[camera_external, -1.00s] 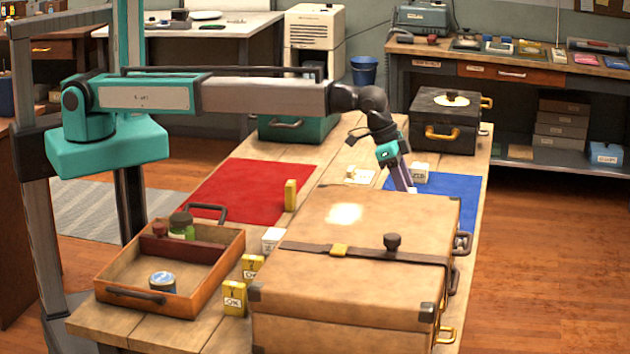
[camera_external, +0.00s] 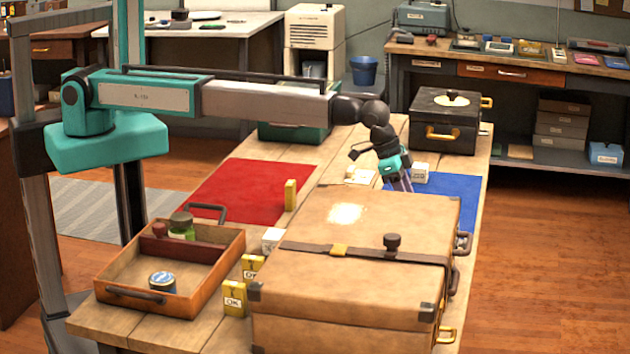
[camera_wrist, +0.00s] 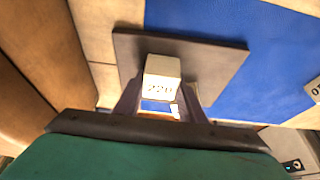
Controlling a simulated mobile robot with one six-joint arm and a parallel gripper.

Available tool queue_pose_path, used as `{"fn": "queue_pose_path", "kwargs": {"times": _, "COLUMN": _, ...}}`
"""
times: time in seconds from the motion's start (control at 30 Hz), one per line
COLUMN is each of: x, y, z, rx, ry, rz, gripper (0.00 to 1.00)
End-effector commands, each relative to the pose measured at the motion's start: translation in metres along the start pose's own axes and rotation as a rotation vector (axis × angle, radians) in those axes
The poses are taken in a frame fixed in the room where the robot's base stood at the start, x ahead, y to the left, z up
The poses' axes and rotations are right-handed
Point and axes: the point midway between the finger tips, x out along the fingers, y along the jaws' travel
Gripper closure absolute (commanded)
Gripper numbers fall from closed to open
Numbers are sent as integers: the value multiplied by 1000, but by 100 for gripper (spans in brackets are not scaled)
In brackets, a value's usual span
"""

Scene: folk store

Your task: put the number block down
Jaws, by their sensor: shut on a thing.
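My gripper (camera_wrist: 160,104) is shut on a white number block (camera_wrist: 161,78) marked 220 in the wrist view, one finger at each side. A flat dark grey plate (camera_wrist: 215,68) shows beyond the block, over the edge of the blue mat (camera_wrist: 272,30). I cannot tell whether the block touches the plate. In the external view my gripper (camera_external: 404,184) points down behind the big tan case, at the left side of the blue mat (camera_external: 462,188). The case hides the fingertips, the held block and the plate there.
The tan case (camera_external: 350,240) stands close in front of my gripper. White blocks stand by the mat (camera_external: 420,173) and left of it (camera_external: 359,175). A black case (camera_external: 445,120) is behind. The red mat (camera_external: 245,190) holds a yellow block (camera_external: 291,195); a wooden tray (camera_external: 222,268) is front left.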

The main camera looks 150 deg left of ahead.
Motion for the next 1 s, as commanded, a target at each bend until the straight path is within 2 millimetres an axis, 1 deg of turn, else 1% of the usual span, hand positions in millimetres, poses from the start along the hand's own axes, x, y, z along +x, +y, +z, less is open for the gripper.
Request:
{"fn": "queue_pose_path", "kwargs": {"times": 0.43, "x": 4, "y": 0, "z": 1, "rx": 0, "ry": 1, "rz": 0, "gripper": 86}}
{"fn": "queue_pose_path", "kwargs": {"times": 0.47, "x": 4, "y": 0, "z": 1, "rx": 0, "ry": 1, "rz": 0, "gripper": 60}}
{"fn": "queue_pose_path", "kwargs": {"times": 0.5, "x": 3, "y": 0, "z": 1, "rx": 0, "ry": 1, "rz": 0, "gripper": 54}}
{"fn": "queue_pose_path", "kwargs": {"times": 0.57, "x": 3, "y": 0, "z": 1, "rx": 0, "ry": 1, "rz": 0, "gripper": 45}}
{"fn": "queue_pose_path", "kwargs": {"times": 0.87, "x": 3, "y": 0, "z": 1, "rx": 0, "ry": 1, "rz": 0, "gripper": 45}}
{"fn": "queue_pose_path", "kwargs": {"times": 1.0, "x": -1, "y": 0, "z": -1, "rx": 0, "ry": 1, "rz": 0, "gripper": 45}}
